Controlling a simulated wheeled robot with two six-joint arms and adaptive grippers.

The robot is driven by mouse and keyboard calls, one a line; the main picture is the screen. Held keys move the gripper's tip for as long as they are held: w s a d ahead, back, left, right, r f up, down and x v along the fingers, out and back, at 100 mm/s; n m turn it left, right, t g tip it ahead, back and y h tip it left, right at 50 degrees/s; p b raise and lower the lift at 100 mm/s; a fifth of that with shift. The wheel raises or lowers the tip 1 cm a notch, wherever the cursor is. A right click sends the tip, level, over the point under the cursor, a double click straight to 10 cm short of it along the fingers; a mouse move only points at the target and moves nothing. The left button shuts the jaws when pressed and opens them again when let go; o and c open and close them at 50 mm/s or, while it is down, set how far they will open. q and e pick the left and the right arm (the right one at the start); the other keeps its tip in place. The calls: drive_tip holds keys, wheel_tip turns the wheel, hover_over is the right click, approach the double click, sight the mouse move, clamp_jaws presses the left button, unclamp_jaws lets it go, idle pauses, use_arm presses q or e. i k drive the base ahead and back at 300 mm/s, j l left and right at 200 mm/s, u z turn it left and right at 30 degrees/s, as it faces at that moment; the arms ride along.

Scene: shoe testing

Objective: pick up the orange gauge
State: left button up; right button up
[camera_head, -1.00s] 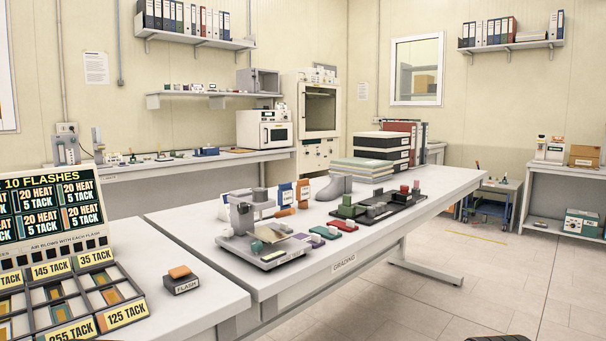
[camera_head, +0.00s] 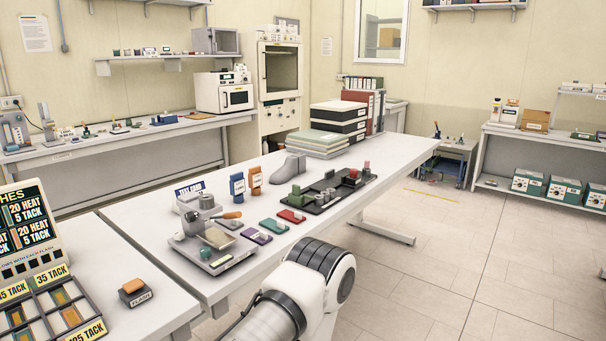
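What looks like the orange gauge (camera_head: 255,181) is a small upright orange piece with a white label. It stands on the white table, just right of a similar blue piece (camera_head: 237,186) and left of a grey shoe-shaped form (camera_head: 290,168). A white and dark grey link of one of my arms shows at the bottom centre, in front of the table's near edge. Neither gripper is in view.
A grey tray (camera_head: 191,262) with a metal device and a wooden-handled tool lies in front of the gauge. Purple (camera_head: 257,236), teal (camera_head: 275,226) and red (camera_head: 291,216) blocks lie to its right. A dark tray (camera_head: 352,193) sits further right, with stacked boxes (camera_head: 341,111) behind.

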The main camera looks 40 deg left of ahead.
sight(255, 175)
drive_tip(key=i, duration=3)
drive_tip(key=i+u, duration=0.2)
drive_tip(key=u, duration=0.2)
drive_tip(key=i+l+u, duration=0.15)
drive_tip(key=u, duration=0.3)
drive_tip(key=i+l+u, duration=0.25)
drive_tip(key=u, duration=0.15)
drive_tip(key=i+l+u, duration=0.15)
drive_tip(key=u, duration=0.3)
drive_tip(key=i+l+u, duration=0.1)
drive_tip(key=l+u, duration=0.3)
drive_tip(key=i+l+u, duration=0.1)
drive_tip(key=l+u, duration=0.2)
drive_tip(key=u, duration=0.15)
